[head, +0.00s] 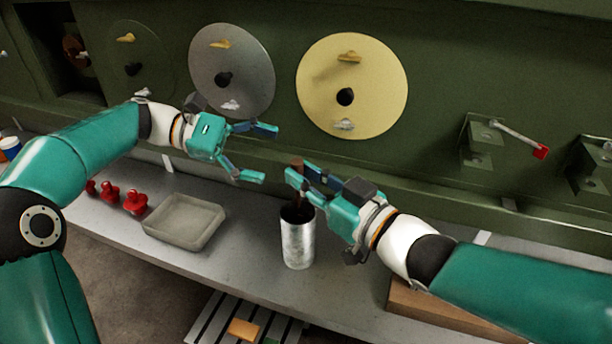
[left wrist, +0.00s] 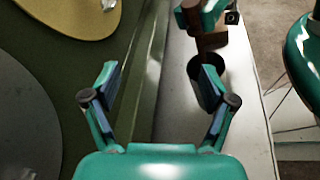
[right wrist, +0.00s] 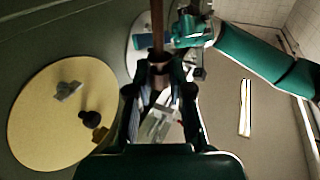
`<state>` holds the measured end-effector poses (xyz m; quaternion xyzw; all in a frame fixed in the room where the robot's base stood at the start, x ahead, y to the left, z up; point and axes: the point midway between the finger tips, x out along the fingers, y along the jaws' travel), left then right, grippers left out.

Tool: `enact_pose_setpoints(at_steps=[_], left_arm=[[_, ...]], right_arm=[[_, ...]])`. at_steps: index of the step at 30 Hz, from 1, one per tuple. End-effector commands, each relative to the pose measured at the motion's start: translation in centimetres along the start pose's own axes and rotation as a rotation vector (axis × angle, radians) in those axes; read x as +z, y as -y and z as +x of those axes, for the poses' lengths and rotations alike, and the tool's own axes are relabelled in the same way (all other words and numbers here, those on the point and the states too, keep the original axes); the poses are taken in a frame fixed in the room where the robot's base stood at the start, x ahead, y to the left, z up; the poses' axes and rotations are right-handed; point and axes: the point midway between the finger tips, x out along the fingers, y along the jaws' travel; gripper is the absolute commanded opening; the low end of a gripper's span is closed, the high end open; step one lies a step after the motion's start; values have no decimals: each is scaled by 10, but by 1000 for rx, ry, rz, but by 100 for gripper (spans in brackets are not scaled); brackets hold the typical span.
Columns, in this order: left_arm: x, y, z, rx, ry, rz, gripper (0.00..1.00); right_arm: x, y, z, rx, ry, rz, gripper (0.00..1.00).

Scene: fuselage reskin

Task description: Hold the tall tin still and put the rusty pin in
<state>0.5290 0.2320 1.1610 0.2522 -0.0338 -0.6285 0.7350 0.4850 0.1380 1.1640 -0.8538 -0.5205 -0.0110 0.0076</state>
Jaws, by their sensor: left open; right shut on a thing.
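The tall tin (head: 298,240) is a silvery open cylinder standing upright on the grey shelf, with a dark inside. My right gripper (head: 305,178) is shut on the rusty pin (head: 297,167), a brown rod held roughly upright above the tin's mouth. The pin also shows between the fingers in the right wrist view (right wrist: 158,40). Its lower end is hard to make out against the dark mouth. My left gripper (head: 258,154) is open and empty, up and left of the tin and not touching it. The tin is partly visible in the left wrist view (left wrist: 207,85).
A shallow grey tray (head: 184,222) and several red knobbed pieces (head: 134,202) lie on the shelf (head: 245,262) at left. A brown wooden block (head: 430,305) sits right, under my right arm. Round yellow (head: 375,90) and grey (head: 250,75) discs are on the green wall behind.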

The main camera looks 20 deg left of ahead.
Motion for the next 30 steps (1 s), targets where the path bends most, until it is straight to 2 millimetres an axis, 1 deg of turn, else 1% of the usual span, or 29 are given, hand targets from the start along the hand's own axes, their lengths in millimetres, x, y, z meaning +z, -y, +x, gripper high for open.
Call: enact_pose_setpoints(at_steps=[1, 3, 6, 9, 12, 15, 20, 26, 30], left_arm=[[-24, 12, 4, -41, 5, -63, 84], [-51, 29, 7, -89, 8, -139, 84], [-84, 52, 8, -139, 10, -233, 84], [-108, 71, 8, -173, 13, -304, 84], [-124, 85, 7, -195, 16, -350, 84], [-132, 93, 8, -209, 18, -376, 84], [-134, 97, 14, -214, 19, -385, 84], [-132, 101, 36, -215, 20, -382, 84], [-130, 105, 56, -215, 20, -383, 84]], right_arm=[[0, 0, 0, 0, -1, 0, 0], [0, 0, 0, 0, -1, 0, 0], [0, 0, 0, 0, -1, 0, 0], [0, 0, 0, 0, -1, 0, 0], [0, 0, 0, 0, -1, 0, 0], [0, 0, 0, 0, -1, 0, 0], [0, 0, 0, 0, -1, 0, 0], [0, 0, 0, 0, -1, 0, 0], [0, 0, 0, 0, -1, 0, 0]])
